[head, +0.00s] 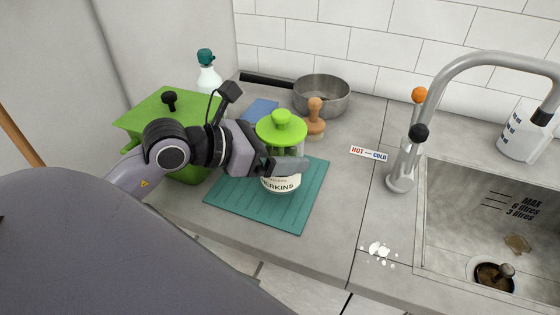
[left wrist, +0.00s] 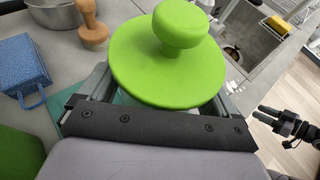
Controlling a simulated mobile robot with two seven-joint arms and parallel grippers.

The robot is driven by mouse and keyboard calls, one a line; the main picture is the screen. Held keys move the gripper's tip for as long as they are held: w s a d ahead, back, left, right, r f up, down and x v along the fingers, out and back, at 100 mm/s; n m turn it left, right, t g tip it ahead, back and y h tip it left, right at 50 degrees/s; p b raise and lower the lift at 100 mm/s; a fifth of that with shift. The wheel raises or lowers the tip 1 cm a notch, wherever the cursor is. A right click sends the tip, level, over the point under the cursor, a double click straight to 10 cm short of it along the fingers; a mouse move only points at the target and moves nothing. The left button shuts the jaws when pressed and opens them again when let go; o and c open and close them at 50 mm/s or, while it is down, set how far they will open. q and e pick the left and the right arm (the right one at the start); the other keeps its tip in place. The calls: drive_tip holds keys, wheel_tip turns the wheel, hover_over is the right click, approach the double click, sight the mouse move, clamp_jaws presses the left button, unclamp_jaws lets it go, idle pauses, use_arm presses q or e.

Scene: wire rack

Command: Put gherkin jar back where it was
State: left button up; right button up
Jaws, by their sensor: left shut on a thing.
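The gherkin jar (head: 281,183) is a clear jar with a pale label ending in "ERKINS" and a wide bright green lid (head: 282,132) with a knob. It stands upright at the teal ribbed mat (head: 300,213); I cannot tell whether its base touches the mat. My left gripper (head: 285,165) is shut around the jar's body, below the lid. In the left wrist view the green lid (left wrist: 168,55) fills the middle and hides most of the jar. My right gripper (left wrist: 285,122) shows empty at the right of the left wrist view, away from the jar; its finger gap is unclear.
A green lidded bin (head: 150,117) stands left, with a spray bottle (head: 208,78) behind it. A steel pan (head: 322,95), wooden-handled brush (head: 315,118) and blue item (head: 261,110) are behind the jar. The tap (head: 401,178) and sink are right. White bits (head: 378,250) lie near the front edge.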

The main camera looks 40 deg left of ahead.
use_arm(q)
wheel_tip(320, 180, down, 3)
drive_tip(key=shift+f, duration=0.15)
use_arm(e)
drive_tip(key=shift+f, duration=0.1)
